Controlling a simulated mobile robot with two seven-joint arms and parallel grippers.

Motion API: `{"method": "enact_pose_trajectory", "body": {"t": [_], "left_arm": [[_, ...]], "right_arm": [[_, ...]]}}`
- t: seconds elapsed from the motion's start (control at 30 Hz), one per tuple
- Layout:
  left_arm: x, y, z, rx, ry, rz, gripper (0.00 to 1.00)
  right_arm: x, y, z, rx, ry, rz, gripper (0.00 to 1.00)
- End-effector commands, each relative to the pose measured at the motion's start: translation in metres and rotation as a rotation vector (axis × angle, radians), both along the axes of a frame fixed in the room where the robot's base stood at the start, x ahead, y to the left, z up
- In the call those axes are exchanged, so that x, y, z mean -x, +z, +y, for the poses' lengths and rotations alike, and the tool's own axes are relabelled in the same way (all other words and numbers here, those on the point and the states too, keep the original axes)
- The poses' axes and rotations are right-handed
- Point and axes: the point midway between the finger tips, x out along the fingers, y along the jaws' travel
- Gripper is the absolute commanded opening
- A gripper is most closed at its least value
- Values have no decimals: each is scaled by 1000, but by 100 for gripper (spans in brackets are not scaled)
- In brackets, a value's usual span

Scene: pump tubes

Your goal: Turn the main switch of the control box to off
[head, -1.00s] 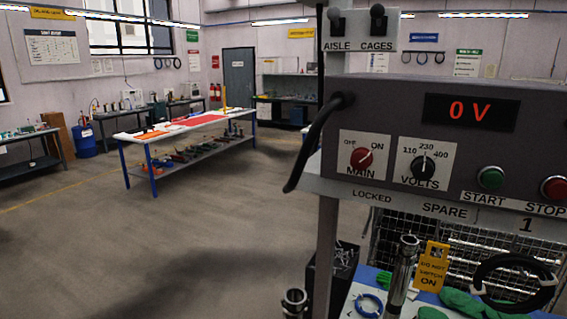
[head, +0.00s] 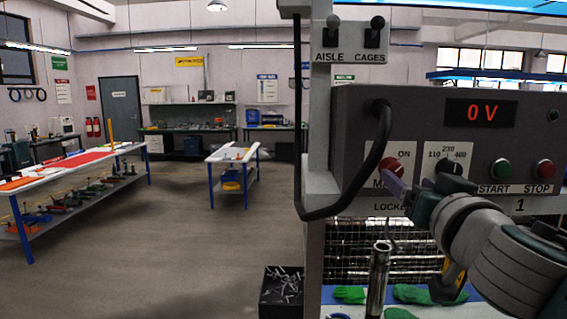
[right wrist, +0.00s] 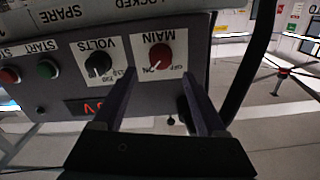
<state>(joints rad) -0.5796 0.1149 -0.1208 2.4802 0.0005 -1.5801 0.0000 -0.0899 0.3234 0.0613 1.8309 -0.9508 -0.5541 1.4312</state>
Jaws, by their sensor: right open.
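The control box (head: 345,140) is a grey panel at the right of the head view. Its red main switch (head: 388,164) is partly hidden by my right gripper (head: 400,188). In the right wrist view, which shows the panel upside down, the red main switch (right wrist: 160,56) is whole on its white plate. Its pale mark appears to point toward ON. My right gripper (right wrist: 158,82) is open and empty, its two fingers on either side of the switch in the picture. I cannot tell whether they touch it. My left gripper is not in view.
Beside the switch are the black VOLTS knob (right wrist: 98,62), the green START button (head: 500,168) and the red STOP button (head: 543,168). A black cable (head: 299,170) hangs at the box's left. A metal tube (head: 378,275) stands below. Floor at left is free.

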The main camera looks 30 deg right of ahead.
Motion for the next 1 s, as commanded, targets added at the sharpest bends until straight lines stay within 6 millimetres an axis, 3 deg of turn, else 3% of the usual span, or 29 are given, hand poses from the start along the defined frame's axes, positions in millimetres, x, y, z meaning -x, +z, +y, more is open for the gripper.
{"method": "enact_pose_trajectory", "body": {"t": [0.2,0.4,0.83,1.0], "left_arm": [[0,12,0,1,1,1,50],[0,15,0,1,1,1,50],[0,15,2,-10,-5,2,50],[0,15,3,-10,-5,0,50]], "right_arm": [[-32,3,-18,0,-2,2,74],[-51,1,-28,0,-1,2,74],[-58,-1,-32,-2,0,3,74],[-58,-1,-32,-2,0,3,57]]}}
